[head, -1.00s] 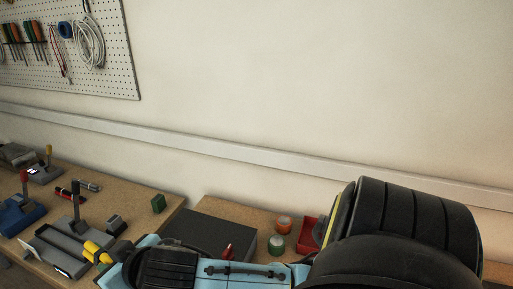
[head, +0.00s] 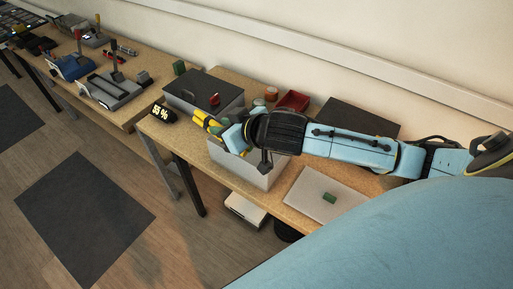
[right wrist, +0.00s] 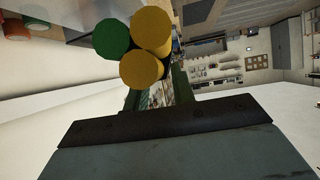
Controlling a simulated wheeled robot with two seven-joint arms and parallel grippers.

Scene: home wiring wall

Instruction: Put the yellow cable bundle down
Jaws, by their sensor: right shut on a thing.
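The yellow cable bundle (head: 205,120) shows as short yellow rods with some green beside them, above the front left part of the right-hand bench. My right gripper (head: 221,128) is shut on it. In the right wrist view the bundle (right wrist: 148,52) shows two yellow round ends and one green end, close together between the fingers (right wrist: 155,90). The bundle appears raised, beside the open light grey bin (head: 243,171); I cannot tell its exact height. The gripper and forearm hide part of the bin's opening. My left gripper is not in view.
A red bin (head: 292,101) is at the back. A pale board (head: 323,196) with a small green block lies at the right.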

